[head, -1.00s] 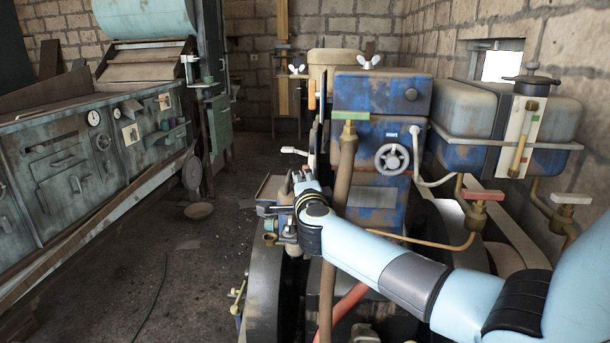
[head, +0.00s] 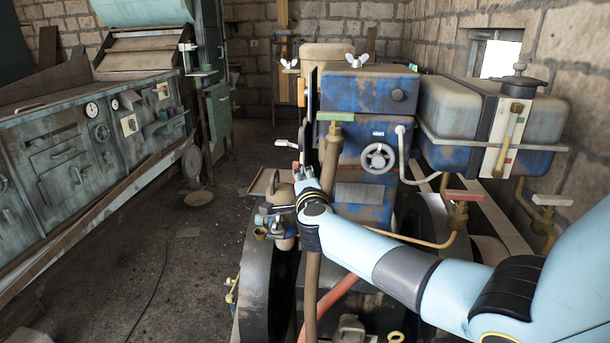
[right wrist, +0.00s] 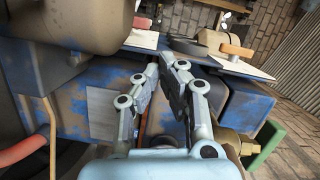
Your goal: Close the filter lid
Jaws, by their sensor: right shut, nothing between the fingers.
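The blue, worn box (head: 365,92) stands on top of the engine. A thin dark panel (head: 313,92) with an orange handle (head: 301,93) stands upright and edge-on at its left side. It looks like the filter lid, swung open, but I cannot be certain. The orange handle also shows in the right wrist view (right wrist: 236,50). My right gripper (head: 298,170) is below the panel, left of the handwheel, apart from the handle. In the right wrist view my right gripper (right wrist: 166,62) has its fingers together and empty, pointing toward blue metal. My left gripper is out of view.
A brown pipe with a green top (head: 334,132) rises close to my right gripper. A handwheel (head: 378,158) and a tank (head: 443,108) lie to the right. Two wing nuts stand near the box top.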

